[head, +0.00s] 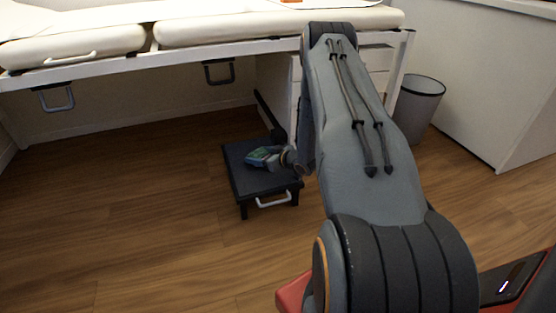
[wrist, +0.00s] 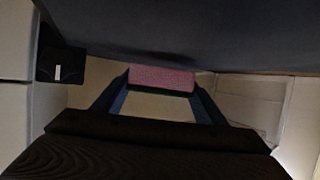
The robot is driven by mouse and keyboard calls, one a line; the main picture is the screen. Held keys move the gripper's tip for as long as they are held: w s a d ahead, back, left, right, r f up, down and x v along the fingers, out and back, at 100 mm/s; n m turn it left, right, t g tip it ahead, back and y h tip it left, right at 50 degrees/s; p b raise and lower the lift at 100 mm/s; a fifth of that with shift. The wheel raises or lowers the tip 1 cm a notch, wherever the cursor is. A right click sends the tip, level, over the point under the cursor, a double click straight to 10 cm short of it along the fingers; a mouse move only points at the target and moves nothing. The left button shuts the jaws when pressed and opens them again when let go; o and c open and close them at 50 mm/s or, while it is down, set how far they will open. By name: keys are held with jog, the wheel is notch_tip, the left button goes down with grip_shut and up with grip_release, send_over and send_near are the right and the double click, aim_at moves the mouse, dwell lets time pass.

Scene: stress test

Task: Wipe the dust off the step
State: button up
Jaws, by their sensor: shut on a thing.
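The step (head: 242,185) is a low black stool with a dark top and a pale handle on its front, standing on the floor below the couch. My gripper (head: 264,157) is low over the middle of its top. In the wrist view, my gripper (wrist: 160,90) is shut on a pink sponge (wrist: 162,77) with a green edge, held between its two bluish fingers. The sponge's pink side is at the dark surface of the step (wrist: 200,35), which fills the upper part of that view. I cannot tell whether they touch. I cannot make out dust on the step.
A cream padded couch (head: 250,28) on a white frame runs above and behind the step. White drawers (head: 374,60) and a grey bin (head: 418,105) stand to the right, partly behind my arm. The wooden floor (head: 120,200) left of the step is clear.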

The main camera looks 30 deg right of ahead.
jog(key=shift+r+p, duration=2.2)
jog(key=shift+r, duration=0.95)
